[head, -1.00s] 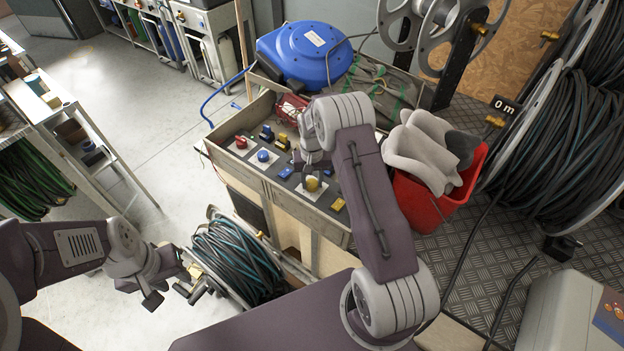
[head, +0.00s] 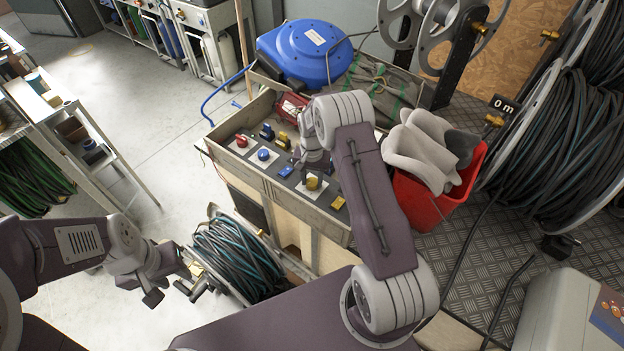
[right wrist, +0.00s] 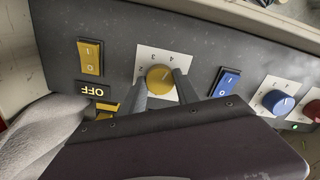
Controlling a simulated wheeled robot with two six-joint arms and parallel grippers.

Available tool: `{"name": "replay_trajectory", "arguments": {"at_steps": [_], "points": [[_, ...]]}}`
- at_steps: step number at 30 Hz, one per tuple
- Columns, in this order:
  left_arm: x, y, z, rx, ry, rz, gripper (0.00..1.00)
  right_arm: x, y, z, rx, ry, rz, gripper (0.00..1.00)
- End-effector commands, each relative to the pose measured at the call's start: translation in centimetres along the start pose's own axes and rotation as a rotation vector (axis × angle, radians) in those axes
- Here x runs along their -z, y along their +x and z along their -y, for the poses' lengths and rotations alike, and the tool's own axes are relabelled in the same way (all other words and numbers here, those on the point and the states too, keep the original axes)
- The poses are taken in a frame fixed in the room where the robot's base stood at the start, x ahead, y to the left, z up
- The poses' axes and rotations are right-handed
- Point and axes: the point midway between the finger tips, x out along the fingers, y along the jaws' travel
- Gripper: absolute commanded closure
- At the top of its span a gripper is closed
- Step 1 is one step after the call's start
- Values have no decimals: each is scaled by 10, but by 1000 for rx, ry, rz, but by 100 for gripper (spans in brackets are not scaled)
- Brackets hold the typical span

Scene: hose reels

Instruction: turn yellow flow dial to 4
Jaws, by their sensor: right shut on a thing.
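The yellow flow dial (right wrist: 160,78) sits on a white plate with printed numbers, on the grey control panel. It also shows in the head view (head: 313,183), partly under my right gripper. My right gripper (right wrist: 163,92) has a finger on each side of the dial and is shut on it. A pale pointer mark shows on the dial, toward its upper right in the right wrist view; the exact number it points at is hard to read. My left gripper (head: 172,290) hangs beside a hose reel, away from the panel; its finger gap is too unclear to judge.
A blue dial (right wrist: 278,102), a blue switch (right wrist: 225,82), a yellow switch (right wrist: 90,58) and an OFF label (right wrist: 96,91) lie close around the dial. A red bin (head: 425,205) holding grey cloth stands right of the panel. A hose coil (head: 235,260) stands below.

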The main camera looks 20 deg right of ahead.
Motion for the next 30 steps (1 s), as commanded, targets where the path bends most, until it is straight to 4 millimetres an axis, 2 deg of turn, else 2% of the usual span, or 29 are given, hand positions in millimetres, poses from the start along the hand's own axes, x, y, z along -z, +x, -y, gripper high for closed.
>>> {"name": "replay_trajectory", "arguments": {"at_steps": [3, 4, 6, 16, 25, 30], "points": [[0, 0, 0, 0, 0, 0, 64, 2, -1, 0, 2, -1, -5, 100], [0, 0, 0, 0, 0, 0, 64, 2, -1, 0, 2, -1, -5, 55], [0, 0, 0, 0, 0, 0, 64, 1, -1, 0, 2, -1, -4, 41], [0, 0, 0, 0, 0, 0, 64, 1, -5, 0, 1, -1, -3, 41], [0, 1, 0, 0, 0, 0, 64, 2, -67, 1, 3, -1, -7, 41], [0, 1, 0, 0, 0, 0, 64, 1, -88, 0, 1, -1, -4, 41]]}}
